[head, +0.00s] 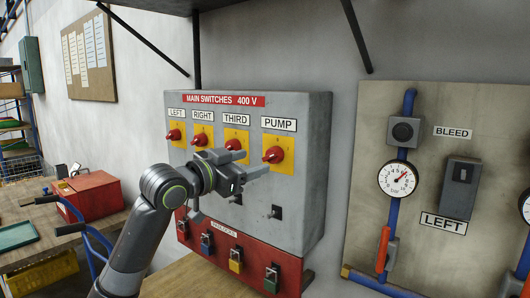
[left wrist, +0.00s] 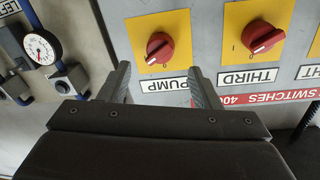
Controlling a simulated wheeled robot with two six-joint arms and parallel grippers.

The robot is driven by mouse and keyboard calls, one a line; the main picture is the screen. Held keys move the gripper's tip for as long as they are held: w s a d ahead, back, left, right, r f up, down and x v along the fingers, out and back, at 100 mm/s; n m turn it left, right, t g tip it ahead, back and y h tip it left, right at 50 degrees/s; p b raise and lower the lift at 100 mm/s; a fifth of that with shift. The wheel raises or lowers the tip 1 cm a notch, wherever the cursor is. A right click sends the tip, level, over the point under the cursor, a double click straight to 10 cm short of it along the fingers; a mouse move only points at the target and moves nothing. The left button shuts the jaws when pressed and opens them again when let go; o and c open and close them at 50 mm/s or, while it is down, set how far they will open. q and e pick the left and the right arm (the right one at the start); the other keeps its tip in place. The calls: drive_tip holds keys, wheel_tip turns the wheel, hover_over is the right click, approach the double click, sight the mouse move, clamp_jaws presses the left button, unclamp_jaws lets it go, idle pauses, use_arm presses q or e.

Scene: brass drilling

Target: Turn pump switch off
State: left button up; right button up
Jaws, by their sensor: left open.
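The pump switch (head: 274,155) is a red rotary knob on a yellow plate, under the PUMP label (head: 279,124) at the right end of the switch row. It also shows, upside down, in the left wrist view (left wrist: 159,47). My left gripper (head: 257,162) is open just in front of the panel, close to this knob and slightly left of it in the head view. In the left wrist view the two fingers (left wrist: 160,78) stand apart, with the knob beyond and between their tips. I see no contact. My right gripper is not in view.
The grey cabinet (head: 316,150) carries similar red knobs for left (head: 174,134), right (head: 200,139) and third (head: 234,145). Several padlocks hang on its red lower strip. A gauge board (head: 420,100) stands at the right. A red toolbox (head: 90,196) sits on the left bench.

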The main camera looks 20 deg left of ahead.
sight(267, 157)
use_arm(q)
drive_tip(key=p+x, duration=0.1)
drive_tip(key=x, duration=0.3)
drive_tip(key=shift+w+r, duration=0.1)
drive_tip(key=shift+w, duration=0.05)
drive_tip(key=shift+p+x, duration=0.4)
drive_tip(key=shift+x, duration=0.4)
drive_tip(key=c, duration=1)
